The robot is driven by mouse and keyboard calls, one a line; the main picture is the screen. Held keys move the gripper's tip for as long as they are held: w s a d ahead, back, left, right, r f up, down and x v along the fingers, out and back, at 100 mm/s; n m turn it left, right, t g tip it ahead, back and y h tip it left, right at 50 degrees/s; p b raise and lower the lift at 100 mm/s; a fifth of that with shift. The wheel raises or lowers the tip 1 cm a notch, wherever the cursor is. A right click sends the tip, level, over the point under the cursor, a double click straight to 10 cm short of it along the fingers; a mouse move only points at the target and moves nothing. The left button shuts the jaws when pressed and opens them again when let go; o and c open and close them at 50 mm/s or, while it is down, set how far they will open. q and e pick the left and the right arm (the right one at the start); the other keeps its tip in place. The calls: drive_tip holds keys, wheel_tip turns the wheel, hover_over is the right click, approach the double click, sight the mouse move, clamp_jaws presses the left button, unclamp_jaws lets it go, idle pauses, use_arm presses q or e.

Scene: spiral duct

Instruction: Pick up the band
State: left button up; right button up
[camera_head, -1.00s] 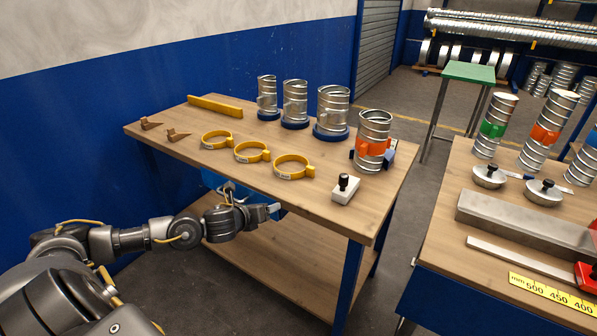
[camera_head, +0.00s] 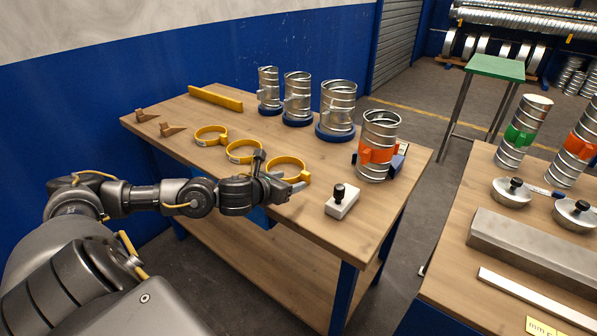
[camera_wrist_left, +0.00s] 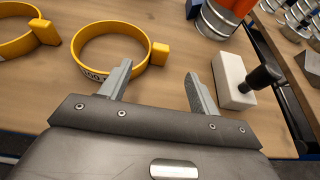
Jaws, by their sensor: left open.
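Three yellow bands lie flat in a row on the wooden table: a left one (camera_head: 210,135), a middle one (camera_head: 230,158) and a right one (camera_head: 306,172). The right band also shows in the left wrist view (camera_wrist_left: 92,33), with a dark-lettered label on its near side and a block-shaped lug on its right. My left gripper (camera_head: 294,184) is open and empty at the near edge of the right band, partly hiding it. In the left wrist view its fingers (camera_wrist_left: 158,88) are apart, the left fingertip close to the band's label and lug. Contact cannot be told. My right gripper is not in view.
A white block with a black knob (camera_head: 342,201) stands right of the gripper. A metal duct with an orange band (camera_head: 379,130) stands behind it. Several duct pieces on blue bases (camera_head: 335,133) and a yellow bar (camera_head: 215,97) are farther back. Bare tabletop (camera_head: 260,128) lies behind the bands.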

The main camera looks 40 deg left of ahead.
sight(302, 175)
use_arm(q)
drive_tip(key=x, duration=0.1)
drive_tip(key=a+x, duration=0.1)
drive_tip(key=x, duration=0.1)
drive_tip(key=shift+w+f+p, duration=0.2)
drive_tip(key=shift+p, duration=0.2)
drive_tip(key=shift+w+d+f, duration=0.1)
drive_tip(key=shift+w+f, duration=0.05)
drive_tip(key=shift+w, duration=0.25)
drive_tip(key=shift+w+p, duration=0.35)
drive_tip(key=shift+p, duration=0.1)
drive_tip(key=p+x, duration=0.1)
drive_tip(key=x, duration=0.3)
drive_tip(key=shift+w+d, duration=0.1)
drive_tip(key=shift+w, duration=0.1)
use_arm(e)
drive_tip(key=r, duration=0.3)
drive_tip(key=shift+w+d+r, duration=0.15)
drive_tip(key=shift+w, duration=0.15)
